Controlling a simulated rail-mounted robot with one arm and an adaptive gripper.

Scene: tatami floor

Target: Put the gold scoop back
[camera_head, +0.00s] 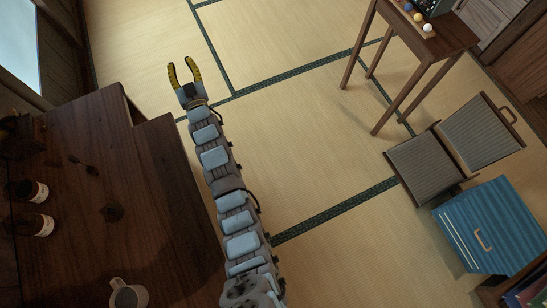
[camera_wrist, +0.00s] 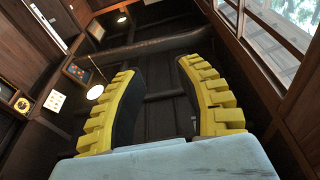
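My gripper (camera_head: 181,66) is open and empty, held out beyond the far end of the dark wooden table (camera_head: 150,190). In the wrist view, its two yellow-and-black fingers (camera_wrist: 158,68) are spread with nothing between them. A small dark scoop-like thing (camera_head: 84,164) lies on the table toward its far left part, well apart from my gripper. Its colour is too dark to tell if it is the gold scoop. A dark brown object (camera_head: 22,135) stands at the table's left edge; its details are unclear. No scoop shows in the wrist view.
Two labelled jars (camera_head: 30,190) and a pale mug (camera_head: 127,294) stand on the table. A dark round thing (camera_head: 113,212) lies between them. The middle tatami is clear.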

